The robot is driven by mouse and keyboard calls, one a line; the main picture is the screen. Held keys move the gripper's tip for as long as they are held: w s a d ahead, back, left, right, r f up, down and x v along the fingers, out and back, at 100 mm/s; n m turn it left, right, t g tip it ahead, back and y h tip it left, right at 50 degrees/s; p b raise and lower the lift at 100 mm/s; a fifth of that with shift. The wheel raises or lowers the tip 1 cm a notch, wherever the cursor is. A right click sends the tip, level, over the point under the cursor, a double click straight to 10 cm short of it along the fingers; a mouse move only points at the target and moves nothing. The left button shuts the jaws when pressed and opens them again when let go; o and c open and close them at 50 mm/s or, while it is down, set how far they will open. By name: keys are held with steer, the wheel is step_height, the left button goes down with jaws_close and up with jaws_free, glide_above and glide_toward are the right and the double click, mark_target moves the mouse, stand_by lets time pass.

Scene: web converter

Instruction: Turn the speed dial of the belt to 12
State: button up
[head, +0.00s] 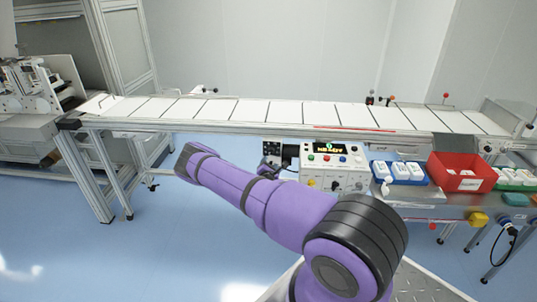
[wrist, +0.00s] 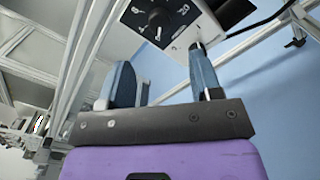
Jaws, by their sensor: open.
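The speed dial (wrist: 156,17) is a dark round knob on a black plate with white numbers around it, at the top of the wrist view. The plate is on the face of a light-coloured box. Its setting is too small to read surely. In the head view a small black panel with white marks (head: 272,149) beside the control box looks like the dial's plate. My gripper (wrist: 162,72) is open, with nothing between its two blue-grey fingers. The fingers point towards the dial's box and the knob lies beyond them, apart from them. In the head view my purple arm largely hides the gripper.
The white conveyor belt (head: 270,111) runs across the head view on a metal frame. A control box (head: 333,166) with coloured buttons and a lit display stands right of the dial panel. A red bin (head: 461,172) and blue trays (head: 399,173) stand farther right. A dark cable (wrist: 262,22) runs near the dial's box.

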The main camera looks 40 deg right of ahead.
mark_target(271, 152)
steer(key=x, duration=0.9)
steer(key=shift+w+d, duration=0.2)
steer(key=shift+d, duration=0.1)
steer(key=c, duration=0.9)
